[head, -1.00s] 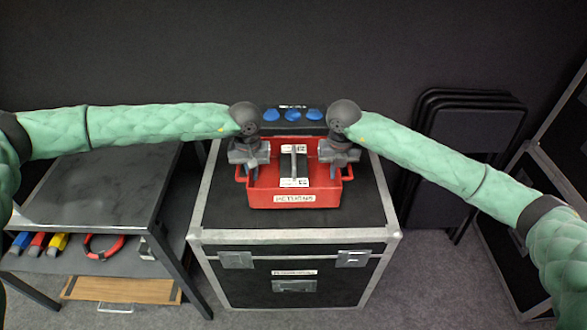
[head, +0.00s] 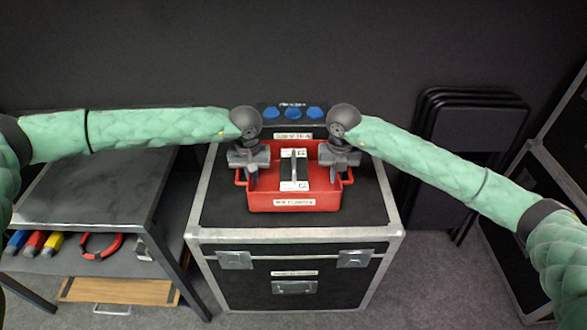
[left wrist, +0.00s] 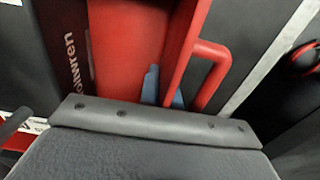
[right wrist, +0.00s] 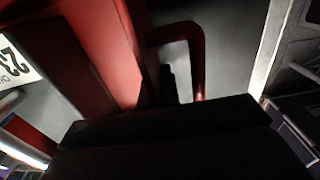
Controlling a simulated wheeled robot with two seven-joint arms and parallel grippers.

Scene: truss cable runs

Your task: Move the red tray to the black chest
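The red tray (head: 293,202) is over the top of the black chest (head: 230,215), level, with a label on its front wall. I cannot tell whether its underside touches the lid. A grey divider or handle with white labels (head: 294,170) is inside it. My left gripper (head: 251,181) is at the tray's left side, its bluish fingertips close together about the side wall by the red loop handle (left wrist: 215,65). My right gripper (head: 336,178) is at the right side; a dark finger shows inside the loop handle (right wrist: 198,60). Both appear shut on the tray.
A panel with blue knobs (head: 293,112) stands behind the tray. Folded chairs (head: 470,150) lean at right, beside another case (head: 510,235). The chest top is clear in front.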

